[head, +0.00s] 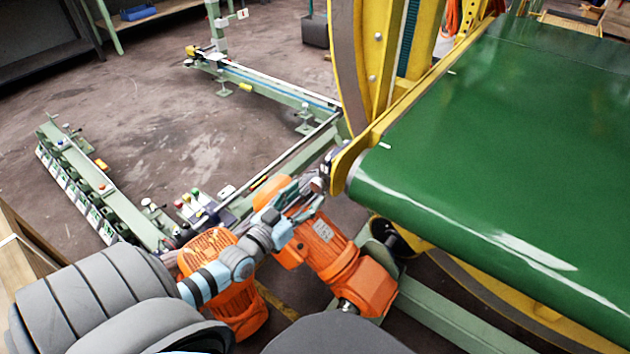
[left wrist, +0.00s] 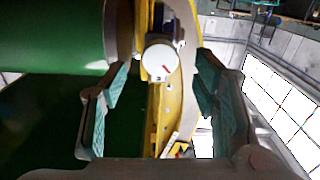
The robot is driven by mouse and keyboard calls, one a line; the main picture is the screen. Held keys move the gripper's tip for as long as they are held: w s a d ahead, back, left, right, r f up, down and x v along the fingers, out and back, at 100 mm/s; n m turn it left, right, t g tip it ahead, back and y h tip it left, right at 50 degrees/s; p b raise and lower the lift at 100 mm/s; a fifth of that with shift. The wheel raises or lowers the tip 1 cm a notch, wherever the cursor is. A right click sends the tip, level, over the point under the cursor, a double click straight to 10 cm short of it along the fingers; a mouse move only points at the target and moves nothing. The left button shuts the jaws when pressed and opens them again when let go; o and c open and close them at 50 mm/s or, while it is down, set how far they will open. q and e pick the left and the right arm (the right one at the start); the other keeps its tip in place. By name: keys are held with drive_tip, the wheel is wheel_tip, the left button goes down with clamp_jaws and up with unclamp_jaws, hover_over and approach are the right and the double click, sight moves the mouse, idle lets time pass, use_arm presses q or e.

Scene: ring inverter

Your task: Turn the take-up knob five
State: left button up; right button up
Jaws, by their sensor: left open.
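The take-up knob (left wrist: 160,62) is a round, pale knob with a red mark on its face. It sits on the yellow side frame (left wrist: 174,105) of the green belt. My left gripper (left wrist: 162,88) is open, with one teal-padded finger on each side of the knob in the left wrist view. The pads look apart from the knob; how deep it lies between them I cannot tell. In the head view the left gripper (head: 303,196) is at the near end of the yellow frame, and the knob is hard to make out there. My right gripper is not in view.
The green belt (head: 500,150) fills the right of the head view, close to the left gripper. Orange motors (head: 335,250) stand just below my left arm. A green rail with clamps (head: 85,180) lies at the left. Open floor (head: 180,120) lies beyond.

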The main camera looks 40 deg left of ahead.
sight(315, 188)
use_arm(q)
drive_tip(key=w+b, duration=0.1)
drive_tip(key=w, duration=0.4)
drive_tip(key=shift+b, duration=0.35)
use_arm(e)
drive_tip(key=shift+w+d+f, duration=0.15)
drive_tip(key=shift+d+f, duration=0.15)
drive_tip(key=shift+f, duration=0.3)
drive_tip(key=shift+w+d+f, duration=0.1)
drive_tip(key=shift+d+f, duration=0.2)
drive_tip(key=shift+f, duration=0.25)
use_arm(q)
drive_tip(key=shift+a, duration=0.1)
drive_tip(key=shift+c, duration=0.2)
drive_tip(key=c, duration=1.1)
drive_tip(key=m+p, duration=0.3)
drive_tip(key=m, duration=0.2)
drive_tip(key=shift+r, duration=0.2)
drive_tip(key=shift+c, duration=0.2)
drive_tip(key=shift+f, duration=0.15)
drive_tip(key=o, duration=1.2)
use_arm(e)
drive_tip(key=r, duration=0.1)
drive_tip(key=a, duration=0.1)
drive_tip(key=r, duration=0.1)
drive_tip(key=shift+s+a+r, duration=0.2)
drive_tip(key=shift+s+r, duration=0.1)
